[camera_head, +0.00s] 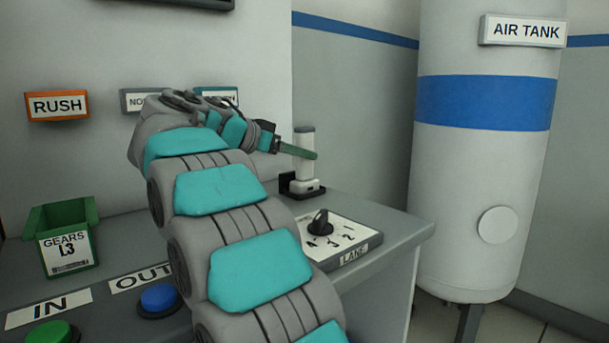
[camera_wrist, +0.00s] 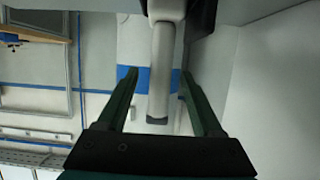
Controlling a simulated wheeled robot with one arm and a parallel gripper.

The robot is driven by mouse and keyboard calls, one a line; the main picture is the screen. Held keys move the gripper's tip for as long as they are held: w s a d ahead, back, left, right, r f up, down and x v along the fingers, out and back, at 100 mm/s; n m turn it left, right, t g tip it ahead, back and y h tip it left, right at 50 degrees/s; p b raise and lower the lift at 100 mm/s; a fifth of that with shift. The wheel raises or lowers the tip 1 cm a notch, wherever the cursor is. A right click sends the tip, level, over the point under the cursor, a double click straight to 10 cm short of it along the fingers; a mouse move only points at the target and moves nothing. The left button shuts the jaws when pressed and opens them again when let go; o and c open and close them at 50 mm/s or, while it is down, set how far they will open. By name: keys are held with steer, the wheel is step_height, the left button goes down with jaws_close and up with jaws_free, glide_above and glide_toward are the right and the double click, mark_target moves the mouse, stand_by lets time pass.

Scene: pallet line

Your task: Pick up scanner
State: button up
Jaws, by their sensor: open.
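The scanner (camera_head: 304,155) is a pale upright handle with a grey top, standing in a dark holder (camera_head: 288,184) at the back of the bench. In the wrist view the scanner (camera_wrist: 161,75) shows as a pale bar between the two green fingers of my gripper (camera_wrist: 156,85), with a gap on each side. My gripper (camera_head: 298,151) reaches the scanner from the left in the head view, at the height of its upper part. The near finger crosses in front of the scanner and hides a little of it. The gripper is open.
A lane selector panel (camera_head: 350,245) with a black knob lies in front of the scanner. A green gears bin (camera_head: 62,215), a blue button (camera_head: 159,298) and a green button (camera_head: 52,333) are at left. A wall stands behind the bench; the air tank (camera_head: 470,190) is at right.

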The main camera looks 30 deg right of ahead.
steer(key=p+x, duration=0.1)
steer(key=x, duration=0.4)
steer(key=shift+d+f, duration=0.2)
steer(key=shift+d, duration=0.15)
steer(key=shift+c, duration=0.2)
jaws_close()
